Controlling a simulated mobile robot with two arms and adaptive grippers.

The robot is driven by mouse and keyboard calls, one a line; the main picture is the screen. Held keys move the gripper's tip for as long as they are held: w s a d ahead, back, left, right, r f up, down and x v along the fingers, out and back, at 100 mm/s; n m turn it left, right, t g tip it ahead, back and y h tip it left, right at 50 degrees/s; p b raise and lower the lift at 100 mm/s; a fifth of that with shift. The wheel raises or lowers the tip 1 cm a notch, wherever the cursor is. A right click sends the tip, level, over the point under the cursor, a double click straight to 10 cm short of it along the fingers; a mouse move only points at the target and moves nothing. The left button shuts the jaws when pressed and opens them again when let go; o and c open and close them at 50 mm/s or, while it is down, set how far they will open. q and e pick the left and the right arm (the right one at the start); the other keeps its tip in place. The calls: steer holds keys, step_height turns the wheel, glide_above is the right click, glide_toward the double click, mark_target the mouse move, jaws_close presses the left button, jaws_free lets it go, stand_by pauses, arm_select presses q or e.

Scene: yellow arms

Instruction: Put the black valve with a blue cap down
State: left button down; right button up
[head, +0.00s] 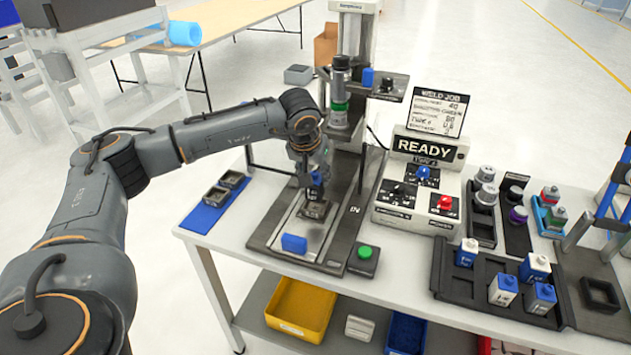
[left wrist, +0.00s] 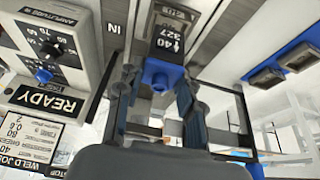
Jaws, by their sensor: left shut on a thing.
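My left gripper (head: 316,188) points down over the metal base plate of the press station (head: 283,238). It is shut on the black valve with a blue cap. In the left wrist view the valve's black body (left wrist: 169,40) with white markings and its blue cap (left wrist: 160,75) show between the fingers of the gripper (left wrist: 155,95). In the head view the gripper mostly hides the valve. A small square holder (head: 314,210) sits on the plate right under the gripper. I cannot tell whether the valve touches it. My right gripper is out of view.
The press head (head: 340,95) stands just behind the gripper. A blue block (head: 294,243) lies at the plate's front, beside a green button (head: 365,253). The READY control box (head: 428,150) is at right. A blue mat (head: 205,218) with two dark holders lies left. A black rack (head: 445,275) holds several white-and-blue parts.

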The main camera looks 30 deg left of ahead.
mark_target(315, 186)
arm_select(q)
steer(key=shift+w+a+f, duration=0.2)
steer(key=shift+w+f, duration=0.2)
steer(key=shift+f, duration=0.15)
steer(key=shift+w+a+f, duration=0.2)
steer(key=shift+w+f, duration=0.2)
steer(key=shift+f, duration=0.1)
step_height(315, 186, down, 3)
steer(key=shift+f+p, duration=0.15)
steer(key=shift+p, duration=0.8)
steer(key=shift+f, duration=0.1)
steer(key=c, duration=0.9)
jaws_free()
steer(key=shift+o, duration=0.2)
